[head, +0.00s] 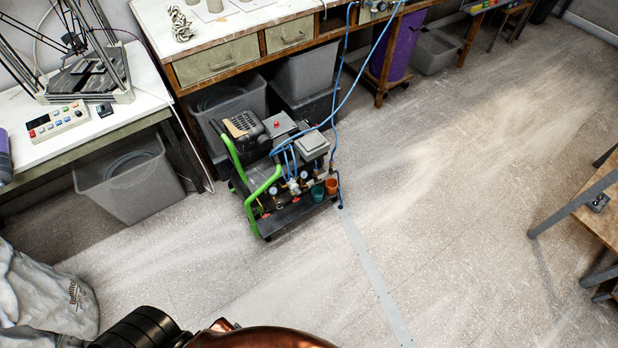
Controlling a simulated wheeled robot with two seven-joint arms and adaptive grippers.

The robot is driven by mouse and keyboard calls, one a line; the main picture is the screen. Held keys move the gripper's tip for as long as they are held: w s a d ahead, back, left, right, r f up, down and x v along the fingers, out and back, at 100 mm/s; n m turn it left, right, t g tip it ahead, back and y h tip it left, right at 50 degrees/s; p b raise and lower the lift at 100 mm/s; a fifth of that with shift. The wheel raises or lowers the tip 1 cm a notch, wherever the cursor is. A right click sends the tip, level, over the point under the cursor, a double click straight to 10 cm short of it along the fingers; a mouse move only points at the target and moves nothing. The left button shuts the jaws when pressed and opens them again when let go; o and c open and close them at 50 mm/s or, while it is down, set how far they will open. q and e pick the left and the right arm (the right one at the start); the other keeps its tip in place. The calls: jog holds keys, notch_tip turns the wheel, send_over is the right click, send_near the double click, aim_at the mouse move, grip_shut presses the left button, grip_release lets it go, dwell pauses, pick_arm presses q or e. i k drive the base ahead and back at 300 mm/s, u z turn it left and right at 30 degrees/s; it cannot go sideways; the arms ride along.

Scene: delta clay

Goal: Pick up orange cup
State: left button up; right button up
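A small orange cup (331,186) stands on the low front shelf of a wheeled compressor cart (290,215) in the head view. A teal cup (317,192) stands just to its left on the same shelf. The orange cup looks upright, partly crowded by a hose behind it. Neither of my grippers shows in the head view. Only a copper and black part of my own body shows at the bottom edge, well apart from the cart.
Blue hoses (345,75) run up from the cart to the workbench (215,45). Grey bins (130,185) stand under the tables. A wooden table (600,215) stands at right. The floor (450,180) between is clear.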

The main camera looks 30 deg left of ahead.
aim_at(331, 183)
jog(key=u, duration=2)
jog(key=i, duration=1.85)
jog(key=z, duration=1.1)
